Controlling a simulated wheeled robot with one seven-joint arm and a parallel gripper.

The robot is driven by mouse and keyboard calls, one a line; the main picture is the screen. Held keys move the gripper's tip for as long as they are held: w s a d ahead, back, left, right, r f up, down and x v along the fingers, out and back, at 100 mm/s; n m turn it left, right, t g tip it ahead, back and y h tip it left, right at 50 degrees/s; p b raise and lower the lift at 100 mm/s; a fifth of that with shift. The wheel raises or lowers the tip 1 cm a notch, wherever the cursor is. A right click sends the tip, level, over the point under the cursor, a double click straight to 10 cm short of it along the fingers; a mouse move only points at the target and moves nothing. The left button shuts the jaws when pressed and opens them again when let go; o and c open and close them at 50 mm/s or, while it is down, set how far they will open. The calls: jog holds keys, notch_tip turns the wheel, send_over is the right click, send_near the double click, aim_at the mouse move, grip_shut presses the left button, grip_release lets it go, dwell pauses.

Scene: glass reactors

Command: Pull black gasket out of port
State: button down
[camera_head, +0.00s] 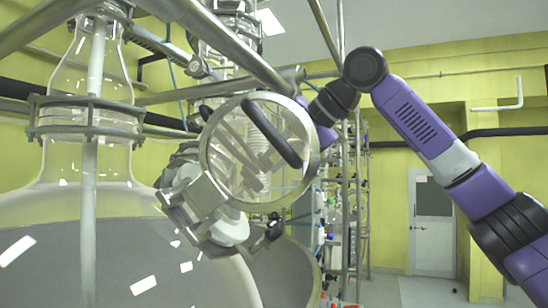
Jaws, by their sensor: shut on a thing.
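The black gasket (272,134) shows as a thin tilted dark band within the outline of a round, metal-rimmed glass disc (204,160). My purple and black arm comes in from the right, and its wrist reaches behind the right edge of this disc. My gripper (288,142) is mostly hidden by the disc's rim and is blurred by the glass, beside the gasket. It is shut on the gasket, though the contact itself is not clear. The port (205,208) appears to be the pale clamped fitting at the lower left of the disc. I cannot tell whether the gasket touches it.
A large glass reactor vessel (88,175) with a metal collar fills the left side. Metal pipes (225,40) cross above the disc and close to my wrist. A rack with bottles (335,215) stands behind. The floor toward the white door (432,222) looks open.

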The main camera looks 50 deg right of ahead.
jog(key=shift+s+d+r, duration=0.15)
jog(key=shift+s+r, duration=0.05)
jog(key=shift+r, duration=0.05)
jog(key=s+d+r+p, duration=0.1)
jog(key=p, duration=0.1)
jog(key=s+d+r+p, duration=0.1)
jog(key=s+r, duration=0.1)
jog(key=shift+d+p, duration=0.1)
jog(key=shift+p, duration=0.3)
dwell(0.4)
